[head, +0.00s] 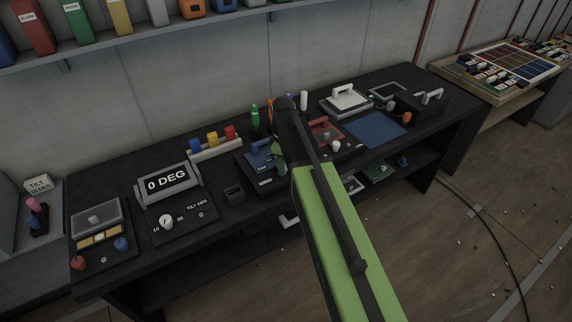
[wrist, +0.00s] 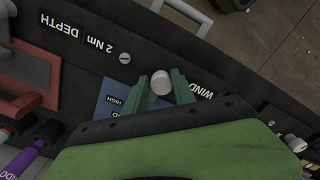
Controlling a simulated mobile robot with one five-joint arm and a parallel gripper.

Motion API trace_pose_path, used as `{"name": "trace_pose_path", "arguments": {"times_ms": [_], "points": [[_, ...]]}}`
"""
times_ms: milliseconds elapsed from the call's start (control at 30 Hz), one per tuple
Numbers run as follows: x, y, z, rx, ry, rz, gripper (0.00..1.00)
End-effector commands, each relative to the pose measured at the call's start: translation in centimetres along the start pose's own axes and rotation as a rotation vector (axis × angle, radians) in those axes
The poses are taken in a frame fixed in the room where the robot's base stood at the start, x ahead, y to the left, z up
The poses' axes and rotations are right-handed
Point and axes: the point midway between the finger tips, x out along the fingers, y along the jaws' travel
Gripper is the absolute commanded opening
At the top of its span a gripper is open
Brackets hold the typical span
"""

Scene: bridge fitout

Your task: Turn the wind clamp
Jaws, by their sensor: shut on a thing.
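The wind clamp is a pale, round knob (wrist: 160,82) beside the WIND label (wrist: 202,90), seen in the wrist view. My gripper (wrist: 165,84) has its two teal fingers on either side of the knob and is shut on it. A blue panel marked HIGH (wrist: 112,97) lies left of the fingers and is partly covered by them. In the head view the WIND label (head: 265,182) sits on the dark bench unit by the blue part (head: 262,153). My arm hides the knob and most of my gripper there.
A red-framed unit (head: 325,130) stands close on the right. A digital display (head: 167,181) and tilt plate (head: 183,222) stand left. Colored blocks (head: 212,139) and a green bottle (head: 255,116) stand behind. The floor (head: 450,240) in front is open.

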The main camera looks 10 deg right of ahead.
Motion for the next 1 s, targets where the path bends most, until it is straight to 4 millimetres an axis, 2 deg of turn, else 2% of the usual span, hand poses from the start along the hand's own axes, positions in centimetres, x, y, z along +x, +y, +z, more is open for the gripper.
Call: {"name": "trace_pose_path", "arguments": {"times_ms": [233,267,400,767,867,1000], "points": [[-0.1,0.1,-0.6,-0.006,0.013,0.003,0.0],[-0.1,0.1,-0.6,-0.006,0.013,0.003,0.34],[-0.1,0.0,-0.6,-0.005,0.011,0.003,0.5],[-0.4,0.0,-0.3,-0.002,0.007,0.002,0.5],[-1.3,0.0,-0.3,-0.002,0.006,0.002,0.5],[-3.7,0.0,-0.3,-0.002,0.006,0.002,0.5]]}}
